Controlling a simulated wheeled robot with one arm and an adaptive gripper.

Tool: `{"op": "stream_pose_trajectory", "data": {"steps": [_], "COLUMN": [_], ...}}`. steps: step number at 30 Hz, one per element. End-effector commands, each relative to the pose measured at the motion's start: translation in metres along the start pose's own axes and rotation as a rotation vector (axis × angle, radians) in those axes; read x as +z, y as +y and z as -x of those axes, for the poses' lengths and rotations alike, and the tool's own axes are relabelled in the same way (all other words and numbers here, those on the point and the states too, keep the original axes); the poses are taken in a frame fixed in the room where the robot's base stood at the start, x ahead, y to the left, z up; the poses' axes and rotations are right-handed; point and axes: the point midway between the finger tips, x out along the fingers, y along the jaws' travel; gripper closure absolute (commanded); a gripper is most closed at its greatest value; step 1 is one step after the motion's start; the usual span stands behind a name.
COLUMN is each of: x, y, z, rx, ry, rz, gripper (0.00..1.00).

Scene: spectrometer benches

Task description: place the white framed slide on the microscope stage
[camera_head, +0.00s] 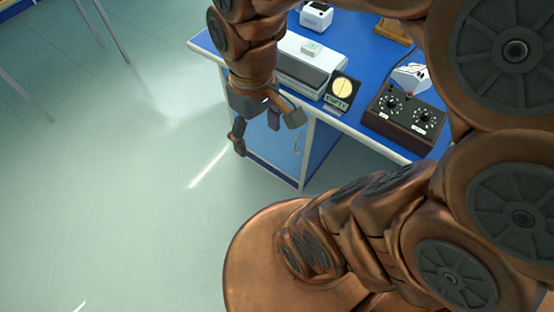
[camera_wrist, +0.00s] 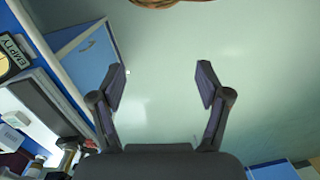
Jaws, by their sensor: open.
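My gripper (camera_head: 264,128) hangs open and empty beside the front left corner of the blue bench, over the floor. In the wrist view its two fingers (camera_wrist: 162,84) are spread wide with only pale floor between them. I cannot make out the white framed slide or the microscope stage in either view. A small white block (camera_head: 312,49) lies on top of a long white instrument (camera_head: 300,66); it is too small to tell what it is. The block also shows at the left of the wrist view (camera_wrist: 16,119). My arm hides part of the bench.
A sign with a yellow disc (camera_head: 342,90), reading EMPTY in the wrist view, stands at the bench (camera_head: 371,136) edge. A dark box with dials (camera_head: 404,116) sits to its right. A white device (camera_head: 316,16) stands behind.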

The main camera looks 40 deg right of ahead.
Motion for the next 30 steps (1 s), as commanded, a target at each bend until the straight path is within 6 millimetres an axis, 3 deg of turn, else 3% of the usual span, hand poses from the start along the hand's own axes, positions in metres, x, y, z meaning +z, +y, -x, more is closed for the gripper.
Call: {"op": "stream_pose_trajectory", "data": {"steps": [1, 3, 9, 18, 24, 30], "x": [0.018, 0.035, 0.061, 0.062, 0.063, 0.063], "y": [-0.005, -0.008, -0.012, -0.012, -0.013, -0.013], "z": [-0.008, -0.015, -0.028, -0.028, -0.013, -0.016], "rx": [0.014, 0.03, 0.05, 0.05, 0.05, 0.05], "ry": [-0.023, -0.041, -0.074, -0.076, -0.076, -0.076], "rz": [-0.03, -0.078, -0.153, -0.16, -0.159, -0.158], "gripper": [0.24, 0.24, 0.24, 0.24, 0.24, 0.24]}}
